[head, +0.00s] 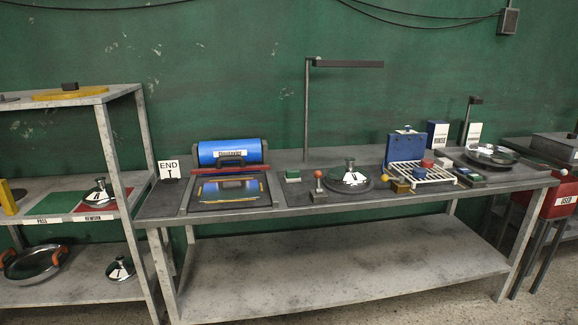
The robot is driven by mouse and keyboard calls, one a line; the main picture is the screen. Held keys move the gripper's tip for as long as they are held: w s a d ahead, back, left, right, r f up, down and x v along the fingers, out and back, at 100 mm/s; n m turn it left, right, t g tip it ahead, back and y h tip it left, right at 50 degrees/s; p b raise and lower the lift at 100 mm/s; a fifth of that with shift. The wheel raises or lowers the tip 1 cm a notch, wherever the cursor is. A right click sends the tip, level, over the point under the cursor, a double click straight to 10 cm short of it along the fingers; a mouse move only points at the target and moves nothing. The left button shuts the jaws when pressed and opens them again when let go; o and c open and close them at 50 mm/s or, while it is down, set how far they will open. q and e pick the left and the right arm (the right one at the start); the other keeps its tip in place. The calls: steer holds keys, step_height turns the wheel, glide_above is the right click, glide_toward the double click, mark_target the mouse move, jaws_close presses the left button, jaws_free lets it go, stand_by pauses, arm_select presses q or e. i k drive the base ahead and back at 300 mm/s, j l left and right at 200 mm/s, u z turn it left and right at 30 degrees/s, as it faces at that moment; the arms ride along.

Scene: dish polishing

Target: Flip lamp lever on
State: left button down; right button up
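A tall lamp-like post (307,112) rises from the back of the workbench, with a dark horizontal bar (346,63) at its top; I see no glow from it. A lever with a red ball knob (318,174) stands about upright on a small block (319,196) near the bench's front edge. A yellow-knobbed piece (386,178) lies to its right, beside the wire rack. Which of these is the lamp lever, I cannot tell. Neither of my grippers is in view.
A blue roller unit (229,152) stands left. A wire rack (424,172) and a metal pan (491,154) are at the right. A shelf (70,188) stands left of the workbench (240,214).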

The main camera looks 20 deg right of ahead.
mark_target(317, 175)
steer(key=i+j+z, duration=0.1)
steer(key=i+z, duration=0.15)
steer(key=i, duration=0.2)
steer(key=i+j+z, duration=0.3)
steer(key=i, duration=0.2)
steer(key=i+j+z, duration=0.25)
steer(key=i, duration=0.15)
steer(key=i+l, duration=0.05)
steer(key=l, duration=0.05)
